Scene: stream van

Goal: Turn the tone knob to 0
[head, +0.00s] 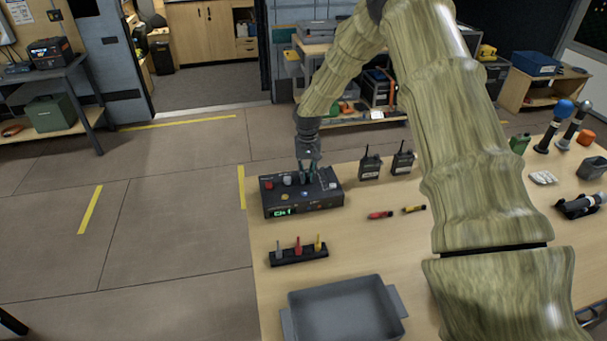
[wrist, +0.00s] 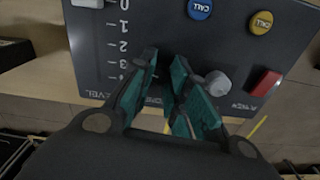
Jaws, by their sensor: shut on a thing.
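A black control box (head: 316,200) with a lit green display stands at the left end of the table. My gripper (head: 308,178) points down onto its top, between a pale knob (head: 287,180) and a white slider cap (head: 332,185). In the wrist view my gripper (wrist: 168,88) has its teal-padded fingers closed around a knob on the panel. That knob is mostly hidden, so its pointer and label cannot be read. A grey knob (wrist: 217,83) stands beside the fingers, with a red button (wrist: 265,82) beyond it.
A 0-to-4 slider scale marked LEVEL, a blue CALL button (wrist: 200,8) and a yellow one (wrist: 261,22) are close by. Two radios (head: 370,165) (head: 403,160) stand right of the box. A small rack (head: 298,257) and a grey tray (head: 345,310) are nearer.

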